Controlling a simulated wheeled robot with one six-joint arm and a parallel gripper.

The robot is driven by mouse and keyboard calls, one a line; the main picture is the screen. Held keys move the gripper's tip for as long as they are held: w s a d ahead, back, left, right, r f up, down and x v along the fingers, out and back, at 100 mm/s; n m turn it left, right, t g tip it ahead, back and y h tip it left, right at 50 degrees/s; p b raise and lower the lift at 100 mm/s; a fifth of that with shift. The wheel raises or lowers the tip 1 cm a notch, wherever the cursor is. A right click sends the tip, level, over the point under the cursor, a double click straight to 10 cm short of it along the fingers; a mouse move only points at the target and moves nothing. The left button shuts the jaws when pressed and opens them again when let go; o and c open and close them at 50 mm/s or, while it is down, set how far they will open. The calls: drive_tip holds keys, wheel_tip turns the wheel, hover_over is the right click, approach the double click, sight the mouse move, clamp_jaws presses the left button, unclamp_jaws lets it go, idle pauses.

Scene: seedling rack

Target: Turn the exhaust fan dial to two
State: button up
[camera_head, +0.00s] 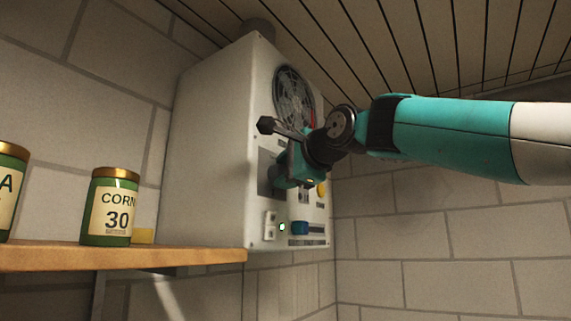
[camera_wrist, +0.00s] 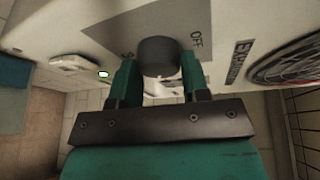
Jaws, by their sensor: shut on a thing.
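The exhaust fan dial (camera_wrist: 158,57) is a dark round knob on a grey plate, between the fingers in the wrist view. My gripper (camera_wrist: 158,75) is shut on the dial, one teal finger on each side. In the head view my gripper (camera_head: 285,178) is against the front of the white fan box (camera_head: 208,140) and hides the dial. The plate shows "OFF" beside the dial; the other marks are partly covered. I cannot tell which setting the dial points to.
A round fan grille (camera_head: 293,95) is above the dial. A yellow button (camera_head: 321,189), a blue knob (camera_head: 300,228) and a lit green switch (camera_head: 282,227) are on the panel. A wooden shelf (camera_head: 120,257) at left holds green cans (camera_head: 112,208).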

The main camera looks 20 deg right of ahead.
drive_tip(key=shift+m+g+p, duration=0.3)
drive_tip(key=shift+m+p, duration=0.05)
drive_tip(key=shift+m, duration=0.15)
drive_tip(key=shift+f, duration=0.15)
drive_tip(key=o, duration=0.9)
drive_tip(key=b+v, duration=0.2)
drive_tip(key=v, duration=1.5)
drive_tip(key=shift+s+d, duration=0.15)
drive_tip(key=shift+d, duration=0.15)
